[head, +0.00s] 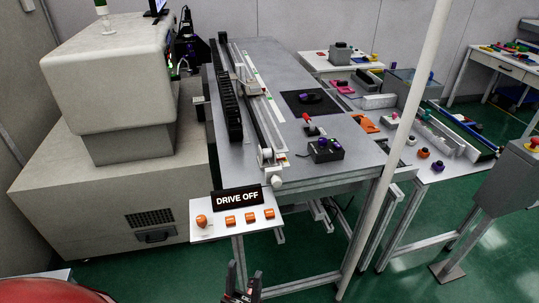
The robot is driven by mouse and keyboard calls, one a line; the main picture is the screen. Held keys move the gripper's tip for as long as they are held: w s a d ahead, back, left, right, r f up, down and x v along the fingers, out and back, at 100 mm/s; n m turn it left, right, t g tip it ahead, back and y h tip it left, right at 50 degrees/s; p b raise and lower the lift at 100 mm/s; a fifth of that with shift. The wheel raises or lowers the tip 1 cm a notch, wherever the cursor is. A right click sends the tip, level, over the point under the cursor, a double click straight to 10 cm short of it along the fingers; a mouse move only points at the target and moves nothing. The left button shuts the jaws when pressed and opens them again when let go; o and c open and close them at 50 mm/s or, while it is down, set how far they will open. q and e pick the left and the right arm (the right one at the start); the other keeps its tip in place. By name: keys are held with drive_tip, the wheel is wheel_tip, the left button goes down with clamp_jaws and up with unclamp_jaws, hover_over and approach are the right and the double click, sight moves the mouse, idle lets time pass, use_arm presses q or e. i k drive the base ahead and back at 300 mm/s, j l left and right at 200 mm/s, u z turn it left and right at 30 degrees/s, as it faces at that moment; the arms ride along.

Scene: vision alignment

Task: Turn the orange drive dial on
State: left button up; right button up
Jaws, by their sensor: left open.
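The orange drive dial (201,221) is a round knob at the left end of a white control panel (212,233). A black sign (237,197) reading "DRIVE OFF" stands at the panel's back edge. My left gripper (243,277) is at the bottom edge of the head view, with its two dark fingers pointing up, apart and empty. It shows lower in the picture than the panel and to the right of the dial, not touching it. The dial's exact setting is too small to tell. My right gripper is not in view.
Several orange buttons, including one nearest the dial (231,221), sit right of it. A large beige machine (105,190) stands left, and a grey workbench (280,75) behind. A pale pole (400,145) rises at right. Green floor (310,255) is clear in front.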

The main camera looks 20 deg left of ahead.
sight(201, 221)
drive_tip(key=k+u, duration=0.1)
drive_tip(key=u, duration=1.05)
drive_tip(key=j, duration=0.5)
drive_tip(key=k+j+z, duration=0.1)
drive_tip(key=j, duration=0.35)
